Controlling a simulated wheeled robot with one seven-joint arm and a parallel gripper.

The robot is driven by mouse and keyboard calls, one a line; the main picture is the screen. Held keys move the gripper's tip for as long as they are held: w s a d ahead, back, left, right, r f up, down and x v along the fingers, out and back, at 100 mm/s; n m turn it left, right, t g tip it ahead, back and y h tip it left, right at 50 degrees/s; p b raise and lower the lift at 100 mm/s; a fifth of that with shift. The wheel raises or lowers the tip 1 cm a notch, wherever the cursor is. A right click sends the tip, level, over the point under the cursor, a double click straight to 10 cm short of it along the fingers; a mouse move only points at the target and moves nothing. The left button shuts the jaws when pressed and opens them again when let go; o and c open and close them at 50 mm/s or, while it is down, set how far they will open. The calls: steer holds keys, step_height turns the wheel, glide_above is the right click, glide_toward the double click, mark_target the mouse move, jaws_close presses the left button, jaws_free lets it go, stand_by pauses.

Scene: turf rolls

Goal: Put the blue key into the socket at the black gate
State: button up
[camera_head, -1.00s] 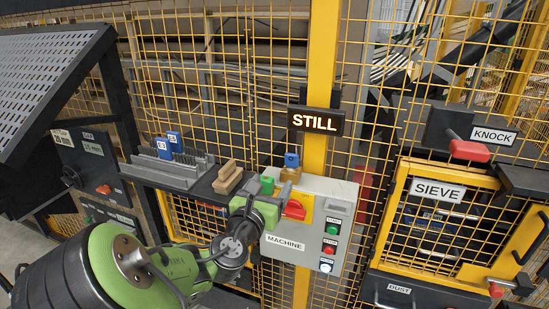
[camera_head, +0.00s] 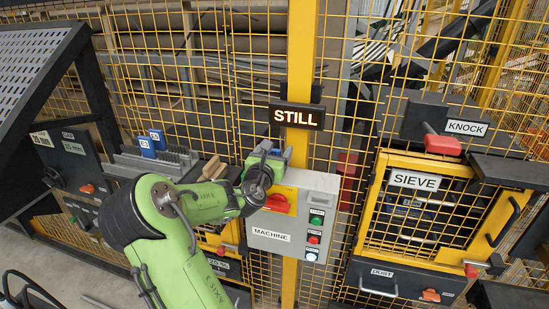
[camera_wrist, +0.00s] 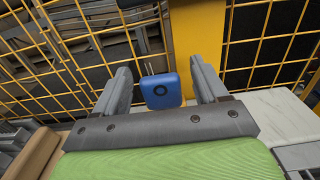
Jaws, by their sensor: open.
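My gripper (camera_wrist: 160,70) is open, with one grey finger on each side of the key and gaps showing between. In the head view my gripper (camera_head: 270,153) is above the grey MACHINE box (camera_head: 265,236), in front of the yellow post, and hides the key. I cannot make out the socket, nor tell which part is the black gate.
The yellow-framed SIEVE door (camera_head: 415,181) is at right, with a black KNOCK unit (camera_head: 440,125) and red handle above it. A rack (camera_head: 155,163) with two blue labelled blocks stands left. A lit STILL sign (camera_head: 297,117) hangs on the yellow post (camera_head: 301,60). Wire fence fills the back.

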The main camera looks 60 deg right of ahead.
steer(key=shift+a, duration=0.15)
steer(key=shift+c, duration=1.4)
steer(key=c, duration=0.8)
